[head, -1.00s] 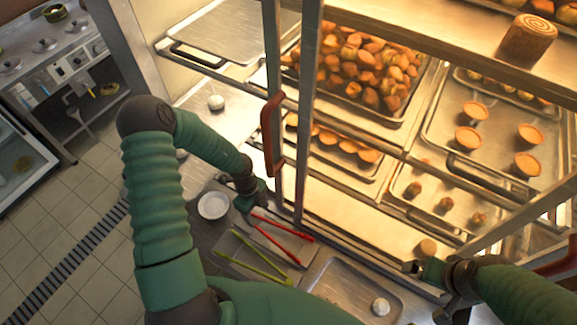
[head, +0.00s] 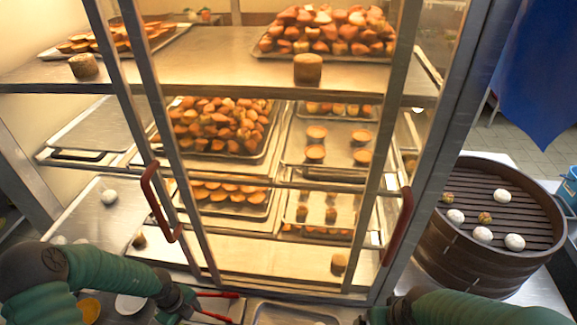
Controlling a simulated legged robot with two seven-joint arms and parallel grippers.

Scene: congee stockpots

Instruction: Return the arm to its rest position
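My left arm comes in at the lower left in the head view, green and ribbed. Its gripper (head: 180,304) is low over the counter beside the red tongs (head: 215,306). Whether its fingers are open or shut is too small to tell. My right arm crosses the bottom right corner. Its gripper (head: 376,315) is at the bottom edge, in front of the cabinet and partly cut off by the frame. Its finger opening is not clear. No held object shows in either gripper.
A lit glass cabinet with trays of pastries fills the middle; its red handles (head: 160,202) stick out towards me. A small round pastry (head: 338,262) is on the cabinet's bottom level. A dark bamboo steamer (head: 485,270) with several buns stands at the right.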

